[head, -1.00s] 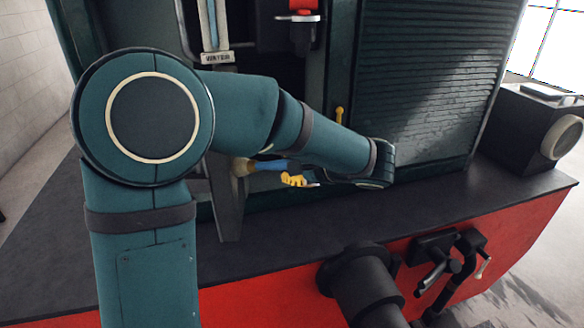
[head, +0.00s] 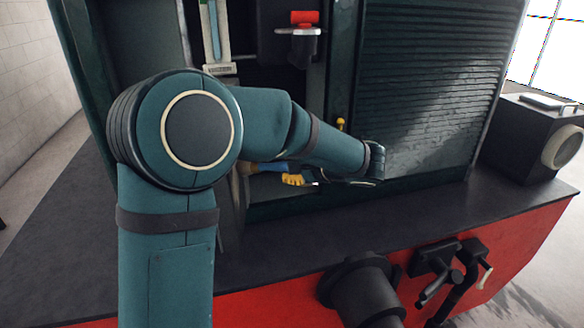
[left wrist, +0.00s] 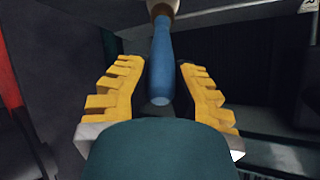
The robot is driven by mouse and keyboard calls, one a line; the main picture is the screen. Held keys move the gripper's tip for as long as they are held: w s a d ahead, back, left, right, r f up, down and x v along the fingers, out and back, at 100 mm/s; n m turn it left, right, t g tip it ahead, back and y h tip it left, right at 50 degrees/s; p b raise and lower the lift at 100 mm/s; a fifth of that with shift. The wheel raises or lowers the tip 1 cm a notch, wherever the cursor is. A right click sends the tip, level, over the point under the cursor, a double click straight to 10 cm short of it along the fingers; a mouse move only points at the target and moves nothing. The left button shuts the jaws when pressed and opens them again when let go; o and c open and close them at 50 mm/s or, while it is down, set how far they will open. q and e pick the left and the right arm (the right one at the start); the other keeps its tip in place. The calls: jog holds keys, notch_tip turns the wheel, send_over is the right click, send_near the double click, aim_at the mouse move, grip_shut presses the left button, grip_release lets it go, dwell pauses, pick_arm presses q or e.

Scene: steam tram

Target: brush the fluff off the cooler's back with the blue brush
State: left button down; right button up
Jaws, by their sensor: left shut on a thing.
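The blue brush (left wrist: 161,62) is in my left gripper (left wrist: 160,75); its blue handle stands between the yellow fingers in the left wrist view, with a pale collar at the top edge. In the head view the gripper (head: 293,179) shows below my forearm, with a bit of the brush's blue handle (head: 281,165) and a tan part to its left. The bristles are not clearly visible. A dark green slatted panel (head: 435,85) stands to the right of the gripper; I cannot tell whether it is the cooler. No fluff can be made out. My right gripper is not in view.
My left arm hides much of the dark opening behind it. A small yellow knob (head: 341,123) sits beside the slatted panel. A red-topped fitting (head: 304,18) is above. A black box (head: 540,135) stands at the right end of the dark ledge (head: 400,208).

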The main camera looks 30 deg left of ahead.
pick_arm(q)
notch_tip(320, 180, down, 2)
jog(key=shift+b, duration=0.55)
jog(key=shift+s+d+b, duration=0.8)
jog(key=shift+s+d, duration=1.7)
jog(key=shift+s, duration=1.15)
jog(key=shift+w+a+f+b, duration=1)
jog(key=shift+w+a+f, duration=1.4)
jog(key=shift+w, duration=1.25)
jog(key=s+d+b, duration=0.1)
jog(key=s+d, duration=0.4)
jog(key=s, duration=0.2)
jog(key=shift+r, duration=0.2)
jog(key=shift+s, duration=0.1)
